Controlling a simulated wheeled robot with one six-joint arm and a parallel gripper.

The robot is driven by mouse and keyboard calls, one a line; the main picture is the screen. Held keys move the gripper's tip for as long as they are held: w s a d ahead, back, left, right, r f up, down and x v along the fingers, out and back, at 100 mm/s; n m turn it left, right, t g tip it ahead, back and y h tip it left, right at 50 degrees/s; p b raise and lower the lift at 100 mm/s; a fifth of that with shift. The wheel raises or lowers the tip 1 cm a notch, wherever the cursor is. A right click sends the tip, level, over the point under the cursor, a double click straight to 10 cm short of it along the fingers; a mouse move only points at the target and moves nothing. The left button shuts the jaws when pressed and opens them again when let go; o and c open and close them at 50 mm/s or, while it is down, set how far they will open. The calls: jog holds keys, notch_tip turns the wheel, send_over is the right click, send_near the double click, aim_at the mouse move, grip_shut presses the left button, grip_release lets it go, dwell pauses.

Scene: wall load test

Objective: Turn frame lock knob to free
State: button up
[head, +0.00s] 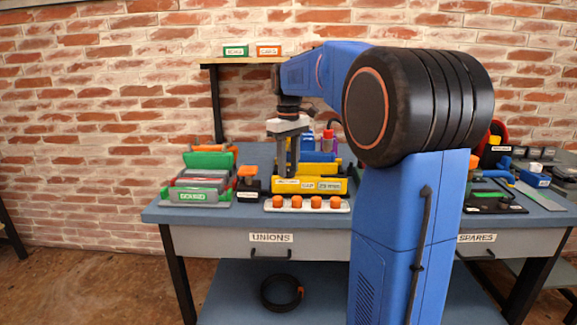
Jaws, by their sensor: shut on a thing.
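My gripper (288,172) points straight down at the left part of a yellow fixture (310,185) on the blue bench. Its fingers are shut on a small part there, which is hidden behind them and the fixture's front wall. I cannot make out that part's shape or how it is turned. An orange knob (247,171) on a dark block (249,187) stands just left of the fixture, apart from the gripper. No label that I can read marks the frame lock knob.
A green and grey fixture (202,178) stands at the left. A white strip with several orange caps (316,203) lies along the front edge. A red-topped cylinder (327,140) stands behind the yellow fixture. My arm hides the bench's middle right. A shelf (243,61) is above.

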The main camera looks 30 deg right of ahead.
aim_at(288, 168)
dwell(0.3)
jog(key=o, duration=1)
jog(key=shift+o, duration=0.2)
notch_tip(288, 168, up, 17)
jog(key=shift+r, duration=0.2)
jog(key=s+a+f+m+t, duration=0.1)
jog(key=s+a+f, duration=0.45)
jog(key=s, duration=0.25)
jog(key=s+a+f+t, duration=0.2)
jog(key=s+a+f, duration=0.3)
jog(key=s+f, duration=0.25)
jog(key=s+a+f+t, duration=0.1)
jog(key=s+a+f, duration=0.1)
jog(key=s+f, duration=0.5)
jog(key=s+a+f+m, duration=0.1)
jog(key=s+a+f, duration=0.2)
jog(key=s+f, duration=0.4)
notch_tip(288, 168, down, 5)
jog(key=shift+s+a+f+t, duration=0.15)
jog(key=shift+s+t, duration=0.25)
